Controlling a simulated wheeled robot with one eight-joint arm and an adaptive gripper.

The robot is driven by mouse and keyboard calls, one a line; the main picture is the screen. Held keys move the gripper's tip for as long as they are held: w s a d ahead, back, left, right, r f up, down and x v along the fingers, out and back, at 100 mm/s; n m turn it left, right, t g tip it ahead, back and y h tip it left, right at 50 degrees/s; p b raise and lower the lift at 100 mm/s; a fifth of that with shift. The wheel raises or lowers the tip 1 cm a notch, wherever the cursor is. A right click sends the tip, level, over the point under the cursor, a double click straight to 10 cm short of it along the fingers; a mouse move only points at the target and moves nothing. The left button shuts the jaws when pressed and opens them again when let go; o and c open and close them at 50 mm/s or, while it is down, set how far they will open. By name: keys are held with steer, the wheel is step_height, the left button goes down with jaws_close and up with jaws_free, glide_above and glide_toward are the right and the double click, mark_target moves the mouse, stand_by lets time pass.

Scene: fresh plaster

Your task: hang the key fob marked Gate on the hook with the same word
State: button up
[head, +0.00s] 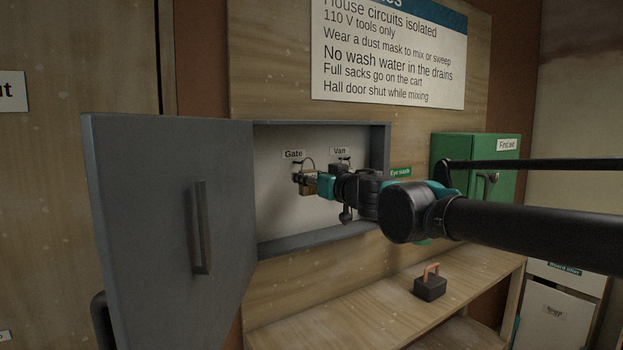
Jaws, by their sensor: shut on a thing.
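The open grey key cabinet (262,250) is on the plywood board, with a Gate label (293,154) and a Van label (340,151) on its pale back panel. My gripper (304,181) reaches in from the right and is shut on a small brown fob (307,189) just below the Gate label. A thin dark loop shows just above the fingertips. I cannot tell whether it is on the Gate hook, which is mostly hidden. The fob's word cannot be read. A dark fob (337,168) is under the Van label, partly behind my gripper, with a key (346,214) below.
The cabinet door (165,230) stands wide open at the left, its handle (201,228) facing me. A green first aid box (462,150) is right of the cabinet. A black block with an orange loop (430,287) sits on the wooden bench (370,315) below.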

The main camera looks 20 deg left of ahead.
steer(key=shift+f+x, duration=0.25)
steer(key=shift+x, duration=0.9)
steer(key=shift+f+x, duration=0.25)
steer(key=shift+x, duration=0.9)
steer(key=o, duration=1.2)
steer(key=shift+o, duration=0.2)
